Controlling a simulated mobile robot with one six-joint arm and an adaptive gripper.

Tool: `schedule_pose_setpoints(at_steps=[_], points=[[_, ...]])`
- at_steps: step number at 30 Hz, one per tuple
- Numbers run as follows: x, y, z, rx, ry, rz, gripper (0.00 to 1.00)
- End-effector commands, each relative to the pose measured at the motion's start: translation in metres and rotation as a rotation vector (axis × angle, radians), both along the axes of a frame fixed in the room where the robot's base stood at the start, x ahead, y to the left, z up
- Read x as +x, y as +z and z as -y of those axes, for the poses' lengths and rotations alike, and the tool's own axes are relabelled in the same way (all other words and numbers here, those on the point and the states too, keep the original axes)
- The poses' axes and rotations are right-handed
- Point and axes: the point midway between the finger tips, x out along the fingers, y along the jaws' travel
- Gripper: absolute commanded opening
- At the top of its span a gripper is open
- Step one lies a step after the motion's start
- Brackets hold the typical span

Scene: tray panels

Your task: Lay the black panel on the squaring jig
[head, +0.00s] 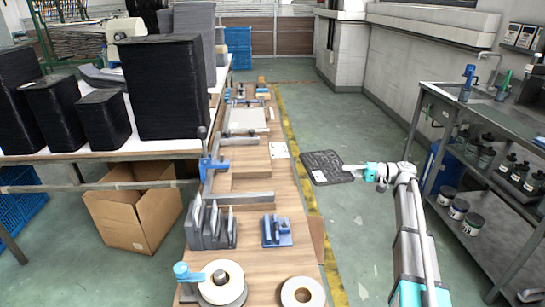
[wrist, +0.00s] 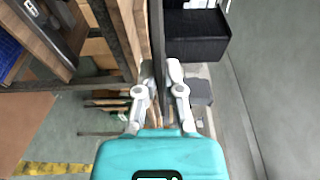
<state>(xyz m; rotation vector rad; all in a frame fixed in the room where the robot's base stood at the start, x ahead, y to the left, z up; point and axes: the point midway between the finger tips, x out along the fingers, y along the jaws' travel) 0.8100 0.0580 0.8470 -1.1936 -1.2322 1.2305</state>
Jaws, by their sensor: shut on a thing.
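The black panel (head: 325,162) is a thin dark square with a small white patch near its lower left corner. My gripper (head: 348,168) is shut on its right edge and holds it over the aisle floor, right of the long wooden bench. In the wrist view the panel (wrist: 157,50) shows edge-on as a dark strip between the fingers of my gripper (wrist: 160,85). What looks like the squaring jig (head: 238,197), with grey metal fences and a blue lever clamp, is on the bench to the left of the panel. The panel is apart from it.
Tall black stacks (head: 165,90) stand on a table at the left, above an open cardboard box (head: 135,215). A grey slotted rack (head: 210,228), a blue fixture (head: 277,231) and tape rolls (head: 302,292) occupy the near bench. A metal bench with bottles (head: 505,165) stands at the right. The aisle floor between is clear.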

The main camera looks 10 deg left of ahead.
Motion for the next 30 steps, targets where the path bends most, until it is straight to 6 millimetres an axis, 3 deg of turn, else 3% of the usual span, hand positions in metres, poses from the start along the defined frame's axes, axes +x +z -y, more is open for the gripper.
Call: schedule_pose_setpoints(at_steps=[8, 14, 24, 30], points=[[-0.002, 0.008, -0.029, 0.001, -0.006, 0.001, 0.00], [-0.006, 0.020, -0.082, 0.004, -0.026, 0.002, 0.00], [-0.025, 0.045, -0.191, 0.008, -0.072, 0.002, 0.00], [-0.035, 0.053, -0.232, 0.010, -0.094, 0.002, 0.00]])
